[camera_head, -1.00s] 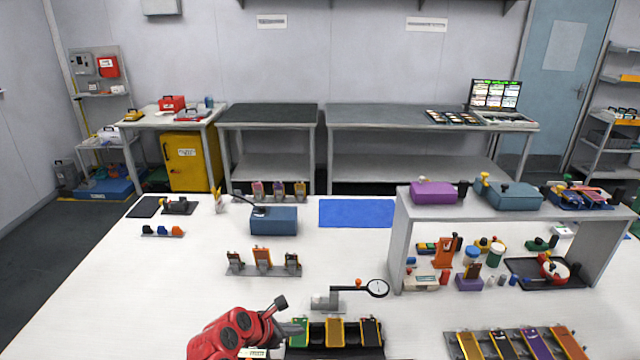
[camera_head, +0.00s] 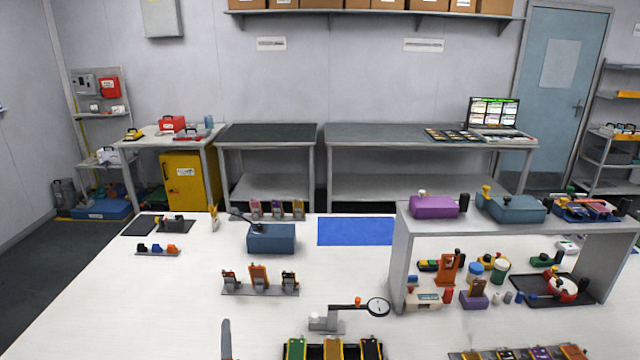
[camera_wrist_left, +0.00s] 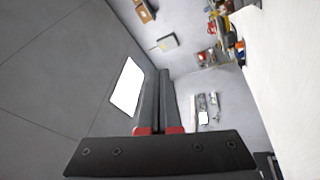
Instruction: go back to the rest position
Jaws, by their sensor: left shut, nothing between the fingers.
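My left gripper (camera_head: 226,340) shows only as a grey fingertip at the bottom edge of the head view, left of the tray of pouch cells. The rest of that arm is out of the frame. In the left wrist view my left gripper (camera_wrist_left: 165,75) has its two dark fingers together with nothing between them. They point toward the room's wall and floor, with the white table surface at the right edge of that view. My right gripper is not in view.
The white table (camera_head: 160,305) is clear at its left front. A dark tray with pouch cells (camera_head: 333,350) lies at the bottom edge, with a magnifier stand (camera_head: 330,320) behind it. A rack of small holders (camera_head: 260,282) stands farther back. A grey shelf (camera_head: 400,255) stands at the right.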

